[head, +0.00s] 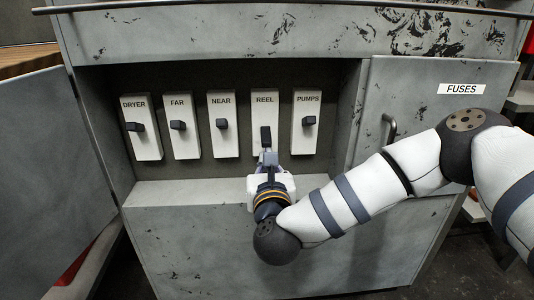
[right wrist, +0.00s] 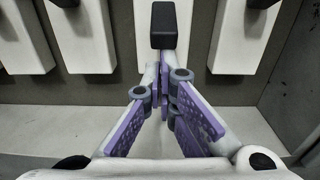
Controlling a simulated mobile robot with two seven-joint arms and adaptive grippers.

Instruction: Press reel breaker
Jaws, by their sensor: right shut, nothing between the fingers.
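The reel breaker (head: 264,108) is a white plate labelled REEL, fourth in a row inside the grey cabinet. Its dark lever (head: 265,137) looks upright and longer than the stubby levers beside it. In the right wrist view the dark lever block (right wrist: 164,25) is just beyond my fingertips. My right gripper (head: 268,158) is just below the lever, with its purple fingers shut and empty (right wrist: 164,80). I cannot tell whether the fingertips touch the lever. My left gripper is not in view.
Breakers DRYER (head: 145,145), FAR (head: 183,145), NEAR (head: 222,143) and PUMPS (head: 305,140) flank it. A ledge (head: 190,192) runs below them. An open door (head: 50,180) stands left; the FUSES door (head: 415,95) with a handle (head: 389,130) is right. A rail crosses the top.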

